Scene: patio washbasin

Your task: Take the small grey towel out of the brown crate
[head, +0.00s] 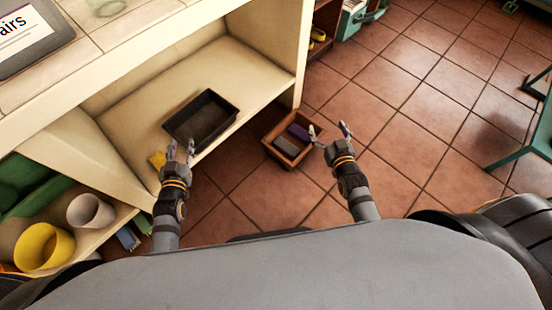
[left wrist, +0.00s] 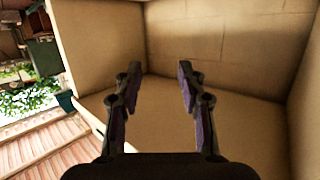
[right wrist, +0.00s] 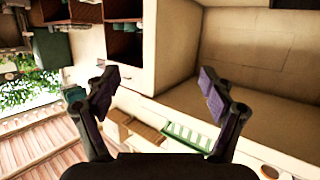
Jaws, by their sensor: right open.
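The brown crate (head: 271,149) stands on the tiled floor just in front of the white cabinet. A small grey folded towel (head: 287,146) lies inside it, beside a purple folded item (head: 298,131). My right gripper (head: 329,132) is open and empty, just right of the crate, with one fingertip near its right rim. My left gripper (head: 181,150) is open, at the cabinet's front edge by the black tray, left of the crate. Both wrist views show the fingers apart with nothing between them, in the left (left wrist: 156,78) and the right (right wrist: 158,82). I cannot make out the towel there.
A black tray (head: 186,132) sits on the cabinet shelf, with a yellow item (head: 157,160) near it. A yellow pot (head: 44,247) and a pale pot (head: 90,211) are on the lower left. A teal frame (head: 519,157) stands far right. The floor right of my right gripper is clear.

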